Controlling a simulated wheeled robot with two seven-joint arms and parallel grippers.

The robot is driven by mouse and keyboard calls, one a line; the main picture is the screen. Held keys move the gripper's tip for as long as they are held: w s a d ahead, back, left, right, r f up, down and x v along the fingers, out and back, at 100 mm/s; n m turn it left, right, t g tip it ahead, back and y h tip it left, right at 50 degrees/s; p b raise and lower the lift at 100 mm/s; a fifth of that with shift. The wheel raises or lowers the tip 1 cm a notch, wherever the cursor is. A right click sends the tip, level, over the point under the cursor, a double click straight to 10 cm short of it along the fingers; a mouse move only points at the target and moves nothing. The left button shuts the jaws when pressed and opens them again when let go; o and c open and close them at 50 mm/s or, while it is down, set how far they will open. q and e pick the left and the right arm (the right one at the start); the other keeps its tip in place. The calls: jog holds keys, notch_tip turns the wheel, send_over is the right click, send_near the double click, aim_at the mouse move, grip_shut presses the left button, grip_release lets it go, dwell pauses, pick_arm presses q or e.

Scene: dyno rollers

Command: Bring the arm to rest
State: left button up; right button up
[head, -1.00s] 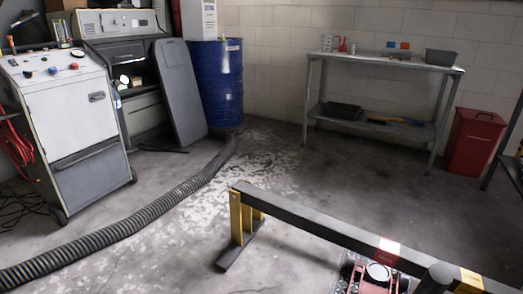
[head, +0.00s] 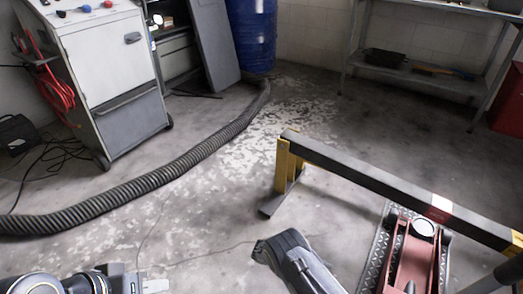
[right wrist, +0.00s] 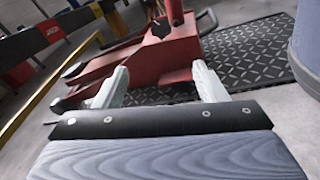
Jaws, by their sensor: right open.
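My left gripper (head: 150,284) shows at the bottom left edge of the head view, low and cut off by the frame. Its jaws are too small and cropped to tell open from shut. My right gripper (right wrist: 160,82) shows in the right wrist view with two pale fingers spread wide apart. Nothing is between them. Beyond the fingers is a red floor jack (right wrist: 140,66), apart from them as far as I can tell. The jack also shows in the head view (head: 415,262) at the lower right.
A black and yellow barrier rail (head: 375,182) runs in front of the jack, which stands on a dark tread plate (head: 374,270). A ribbed hose (head: 150,180) crosses the floor. A white cabinet (head: 110,60) stands left, a blue drum (head: 252,35) behind. Middle floor is open.

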jog(key=s+d+r+m+y+p, duration=0.1)
jog(key=d+r+m+y, duration=0.3)
jog(key=r, duration=0.6)
jog(key=s+d+r+m+t+y, duration=0.1)
jog(key=r+y, duration=0.4)
jog(key=r, duration=0.5)
jog(key=s+d+r+m+y+p, duration=0.1)
jog(key=d+r+m+y, duration=0.15)
jog(key=r+y, duration=0.45)
jog(key=s+a+r+m+t+y+p, duration=0.2)
jog(key=s+a+r+t+p, duration=0.15)
jog(key=s+r+t, duration=0.4)
jog(key=s+a+r+m+t+y+p, duration=0.2)
jog(key=s+a+r+t, duration=0.2)
jog(key=s+r, duration=0.7)
notch_tip(320, 180, up, 34)
jog(key=p, duration=3.4)
jog(key=shift+w+d+r+h+p, duration=0.15)
jog(key=shift+w+r+h+p, duration=0.1)
jog(key=shift+w+h+p, duration=0.1)
